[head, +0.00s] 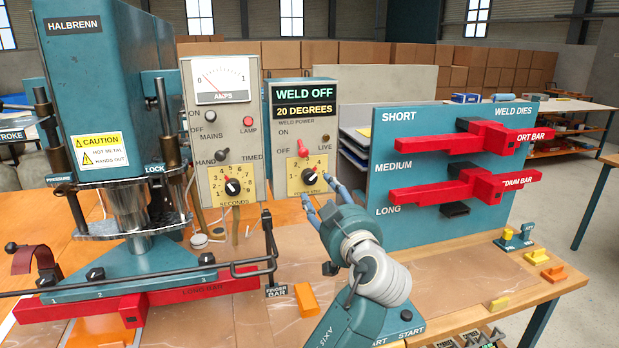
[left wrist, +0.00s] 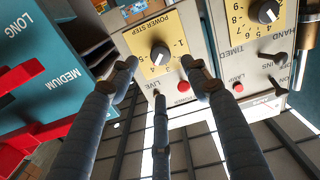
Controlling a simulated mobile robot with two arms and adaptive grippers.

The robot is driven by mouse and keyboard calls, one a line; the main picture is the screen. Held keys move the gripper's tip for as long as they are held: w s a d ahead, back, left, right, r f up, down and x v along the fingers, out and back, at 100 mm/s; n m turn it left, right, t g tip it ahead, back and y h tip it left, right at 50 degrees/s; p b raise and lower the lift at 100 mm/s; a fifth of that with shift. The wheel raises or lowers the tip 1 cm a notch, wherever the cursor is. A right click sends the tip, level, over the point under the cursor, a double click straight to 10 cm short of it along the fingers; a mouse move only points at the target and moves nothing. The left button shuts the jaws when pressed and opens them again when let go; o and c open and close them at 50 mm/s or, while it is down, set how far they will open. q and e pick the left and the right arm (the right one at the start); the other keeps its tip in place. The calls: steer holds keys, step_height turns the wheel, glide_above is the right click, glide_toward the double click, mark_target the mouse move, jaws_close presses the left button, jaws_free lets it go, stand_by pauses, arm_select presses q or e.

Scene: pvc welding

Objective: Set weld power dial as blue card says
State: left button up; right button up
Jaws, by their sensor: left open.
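The weld power dial (head: 309,177) is a black knob on a yellow scale on the grey weld power box (head: 281,150). In the left wrist view the dial (left wrist: 160,55) shows upside down, its scale marked POWER STEP. My left gripper (head: 317,191) is open, its blue-grey fingers pointing at the dial from the lower right. In the left wrist view the fingertips (left wrist: 160,62) stand on either side of the knob; I cannot tell if they touch it. The display (head: 303,101) reads WELD OFF, 20 DEGREES. I cannot make out a blue card. My right gripper is not in view.
The seconds dial (head: 232,187) is on the neighbouring amps box (head: 222,125). A teal press (head: 105,100) stands left with a red long bar (head: 190,291). A teal die rack (head: 400,185) with red bars stands right. An orange block (head: 306,299) lies on the bench.

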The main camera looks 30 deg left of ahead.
mark_target(311, 180)
arm_select(q)
steer(key=p+x, duration=0.2)
steer(key=x, duration=0.8)
steer(key=shift+s, duration=0.15)
steer(key=shift+a+f, duration=0.1)
steer(key=shift+a, duration=0.05)
steer(key=shift+c, duration=0.2)
steer(key=c, duration=1.1)
steer(key=shift+f+b, duration=0.3)
steer(key=shift+b, duration=0.35)
steer(key=shift+n+b, duration=0.3)
steer(key=shift+b, duration=0.1)
steer(key=shift+r, duration=0.25)
